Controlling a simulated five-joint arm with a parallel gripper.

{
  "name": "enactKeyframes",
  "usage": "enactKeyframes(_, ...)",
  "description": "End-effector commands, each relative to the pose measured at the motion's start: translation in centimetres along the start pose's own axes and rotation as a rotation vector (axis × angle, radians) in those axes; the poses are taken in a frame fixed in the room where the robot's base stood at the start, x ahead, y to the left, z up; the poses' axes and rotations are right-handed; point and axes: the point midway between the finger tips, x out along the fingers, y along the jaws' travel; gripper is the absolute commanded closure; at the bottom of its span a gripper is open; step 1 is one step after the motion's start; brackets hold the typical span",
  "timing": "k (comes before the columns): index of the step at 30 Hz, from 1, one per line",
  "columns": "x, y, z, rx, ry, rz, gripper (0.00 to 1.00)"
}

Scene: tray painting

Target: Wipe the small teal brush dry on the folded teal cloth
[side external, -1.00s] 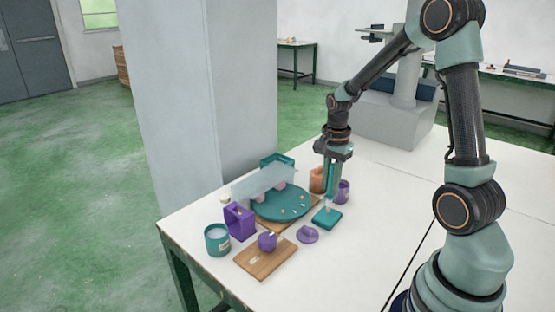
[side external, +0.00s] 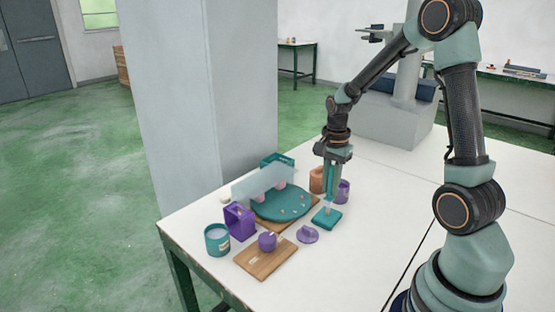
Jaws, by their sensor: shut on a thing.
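The folded teal cloth (side external: 326,219) lies flat on the white table, right of the round teal tray (side external: 278,206). My gripper (side external: 330,188) points straight down above the cloth and is shut on the small teal brush (side external: 329,209), held upright. Only a pale lower part of the brush shows clearly below the fingers. Its tip is at or just above the cloth; I cannot tell whether it touches.
A purple cup (side external: 342,191) and an orange pot (side external: 317,180) stand close behind my gripper. A purple lid-like piece (side external: 307,235), a wooden board (side external: 265,260) with a purple pot, a purple holder (side external: 239,221) and a teal cup (side external: 217,241) stand nearer. The table's right side is clear.

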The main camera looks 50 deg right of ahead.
Motion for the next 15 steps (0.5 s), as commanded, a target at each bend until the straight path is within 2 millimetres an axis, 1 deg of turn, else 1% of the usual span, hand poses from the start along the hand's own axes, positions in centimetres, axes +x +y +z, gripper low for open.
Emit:
enactKeyframes(9, 0.18, -0.03, 0.0, 0.0, 0.0, 0.0, 1.0)
enactKeyframes(15, 0.19, -0.51, 0.01, -0.001, 0.0, 0.0, 1.0)
